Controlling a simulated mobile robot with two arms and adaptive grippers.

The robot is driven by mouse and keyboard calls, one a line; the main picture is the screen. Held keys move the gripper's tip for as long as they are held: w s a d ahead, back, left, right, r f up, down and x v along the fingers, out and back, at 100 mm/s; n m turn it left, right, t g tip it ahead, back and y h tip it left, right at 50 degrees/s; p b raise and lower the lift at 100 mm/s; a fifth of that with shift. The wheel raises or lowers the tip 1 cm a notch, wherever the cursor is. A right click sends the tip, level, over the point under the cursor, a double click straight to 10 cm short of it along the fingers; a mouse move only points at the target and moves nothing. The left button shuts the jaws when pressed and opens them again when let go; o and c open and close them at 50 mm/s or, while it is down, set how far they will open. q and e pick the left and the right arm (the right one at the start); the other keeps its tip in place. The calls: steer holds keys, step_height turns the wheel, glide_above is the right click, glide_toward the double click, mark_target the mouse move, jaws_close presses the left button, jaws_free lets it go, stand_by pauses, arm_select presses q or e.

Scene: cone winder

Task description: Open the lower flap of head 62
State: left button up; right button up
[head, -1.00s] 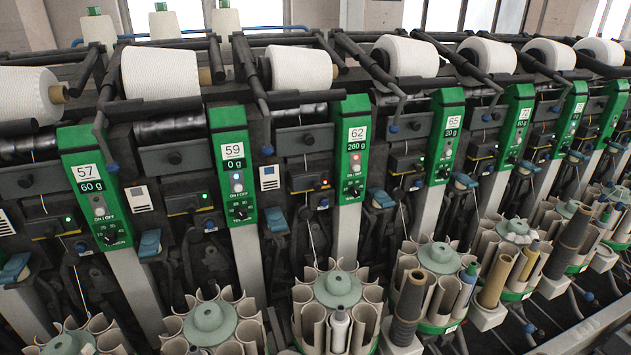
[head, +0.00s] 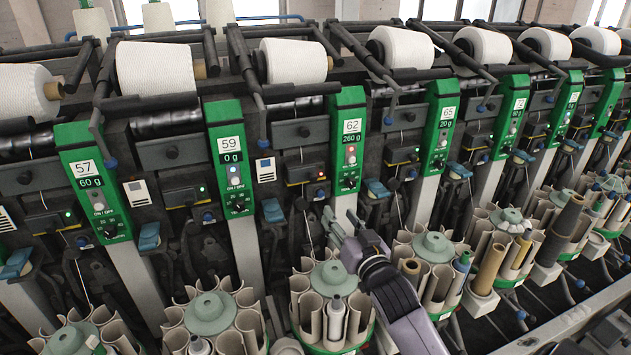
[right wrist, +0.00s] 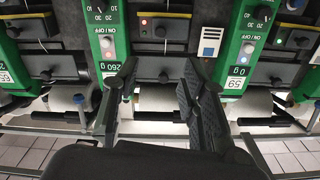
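Head 62 is marked by a green panel (head: 350,140) reading 62 and 260 g, with a red light. Left of it are a grey plate with a dark round knob (head: 300,133) and a small box with a red light (head: 305,172). Below these is dark machinery, where I cannot make out the lower flap clearly. My right gripper (head: 343,222) is in front of the lower part of head 62, above its tube magazine. In the right wrist view the scene is upside down; the gripper (right wrist: 157,72) is open and empty, its fingers apart. My left gripper is not in view.
Head 59's panel (head: 230,165) stands to the left and head 65's panel (head: 438,125) to the right. A round tube magazine (head: 331,278) stands close below my right gripper. White yarn cones (head: 295,61) sit along the top.

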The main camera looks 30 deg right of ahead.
steer(key=p, duration=0.1)
glide_toward(314, 179)
steer(key=p+x, duration=0.2)
steer(key=x, duration=0.6)
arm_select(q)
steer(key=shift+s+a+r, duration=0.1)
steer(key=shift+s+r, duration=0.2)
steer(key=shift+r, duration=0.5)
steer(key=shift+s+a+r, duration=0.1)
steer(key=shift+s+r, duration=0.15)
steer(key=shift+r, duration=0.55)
arm_select(e)
steer(key=shift+w+d, duration=0.15)
steer(key=shift+w, duration=0.35)
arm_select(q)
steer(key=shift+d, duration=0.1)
arm_select(e)
jaws_close()
